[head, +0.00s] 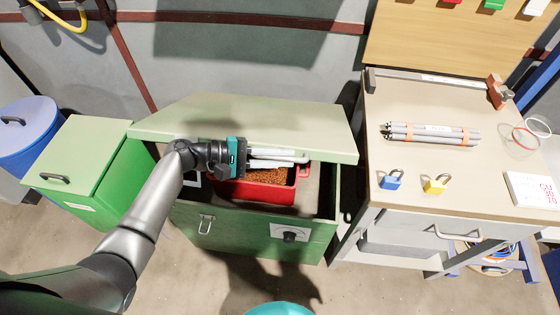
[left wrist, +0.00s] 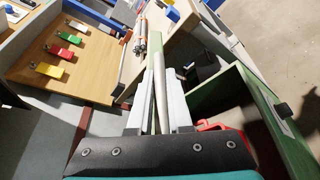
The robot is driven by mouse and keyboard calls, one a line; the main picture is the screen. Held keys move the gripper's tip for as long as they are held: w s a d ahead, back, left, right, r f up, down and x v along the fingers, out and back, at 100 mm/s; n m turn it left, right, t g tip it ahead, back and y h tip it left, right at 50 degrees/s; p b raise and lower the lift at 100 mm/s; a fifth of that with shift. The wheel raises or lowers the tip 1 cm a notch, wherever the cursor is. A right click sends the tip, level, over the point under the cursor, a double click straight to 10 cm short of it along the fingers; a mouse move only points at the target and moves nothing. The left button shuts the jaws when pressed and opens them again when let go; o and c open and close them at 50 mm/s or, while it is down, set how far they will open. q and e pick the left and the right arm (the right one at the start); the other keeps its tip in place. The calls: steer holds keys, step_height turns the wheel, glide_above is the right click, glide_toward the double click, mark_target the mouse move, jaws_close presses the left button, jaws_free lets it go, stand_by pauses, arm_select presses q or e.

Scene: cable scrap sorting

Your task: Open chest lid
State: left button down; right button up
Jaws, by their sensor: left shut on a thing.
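The green chest (head: 240,237) stands in the middle of the head view with its lid (head: 250,118) raised and tilted back, so the inside shows. My left gripper (head: 302,157) is at the lid's front edge, above the chest opening. Its fingers are shut on a pale bar along the lid, seemingly its handle; the bar shows between the fingers in the left wrist view (left wrist: 160,75). The exact contact is partly hidden by the fingers. A red tray (head: 256,189) with copper-coloured granules is inside the chest. My right gripper is not in view.
A green bin (head: 85,150) and blue barrel (head: 28,130) stand left. The wall is close behind the lid.

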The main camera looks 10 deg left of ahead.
mark_target(282, 139)
arm_select(q)
steer(key=shift+n, duration=0.3)
steer(key=w+r+p, duration=0.2)
steer(key=r, duration=0.1)
steer(key=shift+w+r, duration=0.25)
steer(key=shift+r, duration=0.05)
steer(key=shift+w+r+p, duration=0.3)
steer(key=shift+r+p, duration=0.1)
steer(key=shift+p, duration=0.05)
steer(key=shift+w+r+y, duration=0.1)
steer(key=shift+r+y, duration=0.05)
steer(key=shift+y, duration=0.15)
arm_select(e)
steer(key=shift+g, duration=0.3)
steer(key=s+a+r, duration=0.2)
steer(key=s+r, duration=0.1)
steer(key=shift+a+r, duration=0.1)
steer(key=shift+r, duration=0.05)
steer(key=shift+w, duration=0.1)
